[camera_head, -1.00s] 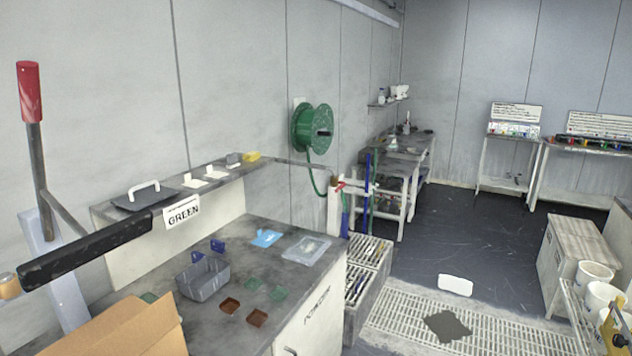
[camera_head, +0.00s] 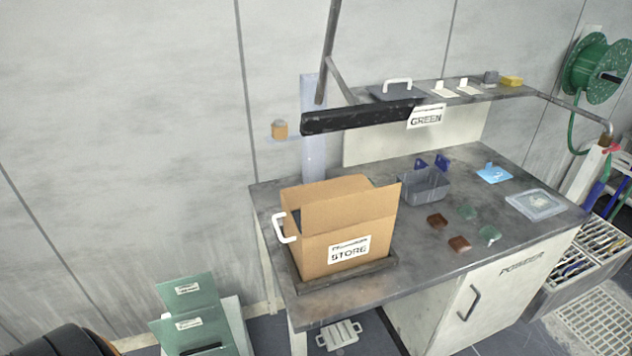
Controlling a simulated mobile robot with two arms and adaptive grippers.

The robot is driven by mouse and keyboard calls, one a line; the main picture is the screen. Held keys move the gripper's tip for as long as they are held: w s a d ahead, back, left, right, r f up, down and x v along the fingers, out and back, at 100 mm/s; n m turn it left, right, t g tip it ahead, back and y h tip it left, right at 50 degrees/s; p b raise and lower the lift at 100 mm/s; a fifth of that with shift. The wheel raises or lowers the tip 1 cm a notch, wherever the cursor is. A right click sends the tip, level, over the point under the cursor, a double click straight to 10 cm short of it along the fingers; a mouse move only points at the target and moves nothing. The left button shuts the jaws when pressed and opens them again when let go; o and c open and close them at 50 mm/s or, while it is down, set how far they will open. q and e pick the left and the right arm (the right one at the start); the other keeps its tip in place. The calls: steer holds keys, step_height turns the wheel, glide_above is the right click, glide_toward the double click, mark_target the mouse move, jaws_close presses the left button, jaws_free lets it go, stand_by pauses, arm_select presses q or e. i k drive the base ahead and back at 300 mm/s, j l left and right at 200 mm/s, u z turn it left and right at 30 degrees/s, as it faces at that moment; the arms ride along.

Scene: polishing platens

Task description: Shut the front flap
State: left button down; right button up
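A brown cardboard box (camera_head: 320,258) with a STORE label on its front stands at the left end of the grey bench, on a dark tray or base (camera_head: 345,275). Its front flap (camera_head: 350,211) stands up and slants along the front edge, so the box top is not covered by it. Another cardboard panel (camera_head: 325,189) shows behind it; the inside of the box is mostly hidden. A white handle (camera_head: 283,227) is on its left side. Neither of my grippers shows in the head view.
Right of the box on the bench (camera_head: 400,262) are a grey bin (camera_head: 425,187), several small coloured squares and a clear tray (camera_head: 542,203). A black padded bar (camera_head: 358,117) hangs above and behind the box. Green folders (camera_head: 187,295) stand at lower left.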

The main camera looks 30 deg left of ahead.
mark_target(325, 215)
steer(key=u, duration=0.75)
